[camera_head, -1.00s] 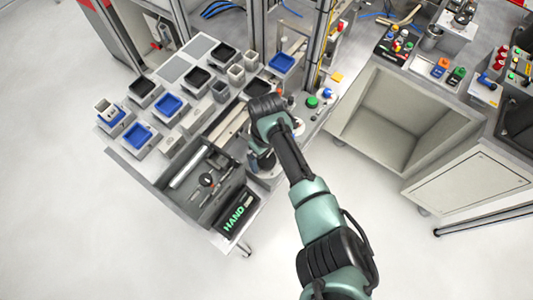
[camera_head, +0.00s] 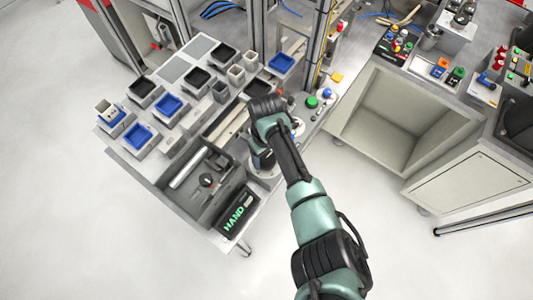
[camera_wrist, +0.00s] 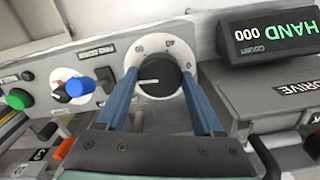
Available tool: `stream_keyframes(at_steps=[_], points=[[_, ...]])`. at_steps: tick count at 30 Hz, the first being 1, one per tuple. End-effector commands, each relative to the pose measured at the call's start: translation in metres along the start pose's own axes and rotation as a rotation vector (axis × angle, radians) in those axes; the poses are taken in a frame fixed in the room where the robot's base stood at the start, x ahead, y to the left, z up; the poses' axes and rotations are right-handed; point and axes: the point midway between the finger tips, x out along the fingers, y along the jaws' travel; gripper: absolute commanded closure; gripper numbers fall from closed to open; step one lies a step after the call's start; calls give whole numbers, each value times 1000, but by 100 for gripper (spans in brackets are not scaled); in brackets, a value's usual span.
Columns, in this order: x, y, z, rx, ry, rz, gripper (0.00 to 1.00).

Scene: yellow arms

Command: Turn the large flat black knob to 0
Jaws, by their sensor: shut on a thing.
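The large flat black knob (camera_wrist: 160,76) sits on a round white dial plate in the wrist view. A pale pointer line on its face points to the left. In the head view my wrist (camera_head: 268,112) covers the knob and the fingertips.
Left of the knob in the wrist view are a smaller black and red knob (camera_wrist: 60,92), a blue button (camera_wrist: 80,86) and a green button (camera_wrist: 18,99). A black counter box (camera_wrist: 268,37) reading HAND stands to the right. The table holds several small bins (camera_head: 137,136).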

Motion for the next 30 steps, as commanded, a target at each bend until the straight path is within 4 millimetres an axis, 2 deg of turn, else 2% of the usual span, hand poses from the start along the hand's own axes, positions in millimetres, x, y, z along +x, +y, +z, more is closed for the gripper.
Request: stream_keyframes(at_steps=[30], points=[[-1,-1,-2,922,2,-1,87]])
